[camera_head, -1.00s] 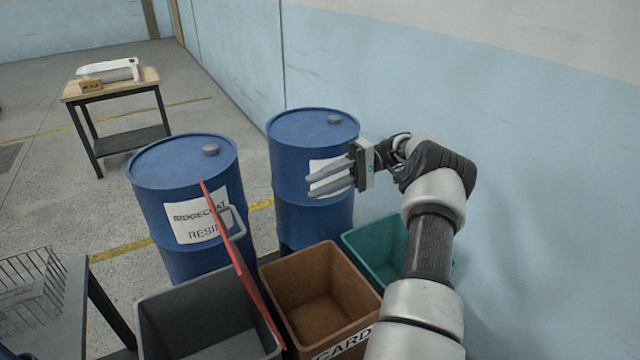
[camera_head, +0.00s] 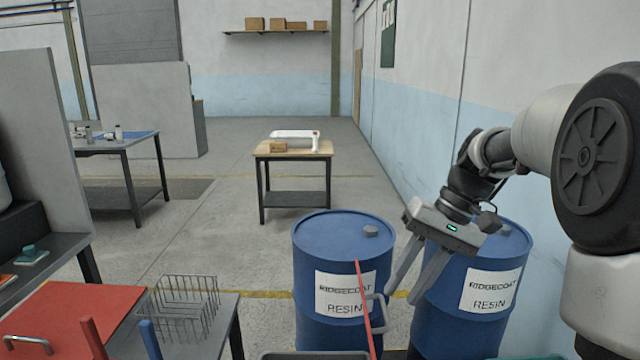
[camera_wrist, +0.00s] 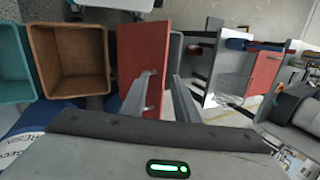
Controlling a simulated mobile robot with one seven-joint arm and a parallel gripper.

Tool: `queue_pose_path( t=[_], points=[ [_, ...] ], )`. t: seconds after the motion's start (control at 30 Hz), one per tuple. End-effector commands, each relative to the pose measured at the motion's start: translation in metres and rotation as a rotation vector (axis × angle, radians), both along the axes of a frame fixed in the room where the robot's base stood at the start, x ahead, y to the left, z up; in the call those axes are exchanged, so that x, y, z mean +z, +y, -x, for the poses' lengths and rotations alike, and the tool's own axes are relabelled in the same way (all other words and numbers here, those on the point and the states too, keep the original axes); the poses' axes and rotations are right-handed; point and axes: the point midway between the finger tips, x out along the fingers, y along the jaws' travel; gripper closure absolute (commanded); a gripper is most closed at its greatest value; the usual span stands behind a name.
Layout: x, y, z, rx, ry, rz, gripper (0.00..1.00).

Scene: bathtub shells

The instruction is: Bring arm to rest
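My gripper (camera_head: 403,296) is at the right of the head view, in front of the blue drums. Its two grey fingers point down and to the left with a gap between them. It is open, and I see nothing held in it. My arm is bent, with the forearm reaching in from the right edge. In the wrist view the fingers (camera_wrist: 163,100) show apart, in front of a red upright panel (camera_wrist: 140,55). Whether they touch its grey handle I cannot tell.
Two blue resin drums (camera_head: 343,240) stand near the right wall. Brown (camera_wrist: 68,62) and teal (camera_wrist: 12,70) bins are below. A wire basket (camera_head: 183,305) rests on a bench at lower left. A small table (camera_head: 290,150) stands farther back, with open floor around it.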

Motion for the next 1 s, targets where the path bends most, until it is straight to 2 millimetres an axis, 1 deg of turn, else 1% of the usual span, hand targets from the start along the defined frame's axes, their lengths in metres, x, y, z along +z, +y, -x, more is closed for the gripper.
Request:
queue_pose_path(
  t=[0.03, 0.2, 0.3, 0.4, 0.5, 0.6, 0.8, 0.83, 1.0],
  points=[
    [0.010, 0.009, 0.018, 0.001, -0.041, 0.067, 0.72],
    [0.026, 0.019, 0.071, -0.025, -0.197, 0.249, 0.72],
    [0.030, 0.019, 0.098, -0.040, -0.296, 0.317, 0.72],
    [0.029, 0.019, 0.121, -0.047, -0.370, 0.358, 0.72],
    [0.026, 0.018, 0.140, -0.048, -0.426, 0.388, 0.72],
    [0.022, 0.017, 0.156, -0.048, -0.476, 0.410, 0.72],
    [0.010, 0.015, 0.181, -0.048, -0.572, 0.440, 0.72],
    [0.028, 0.015, 0.179, -0.050, -0.568, 0.440, 0.72],
    [0.066, 0.014, 0.178, -0.050, -0.561, 0.439, 0.72]
  ],
)
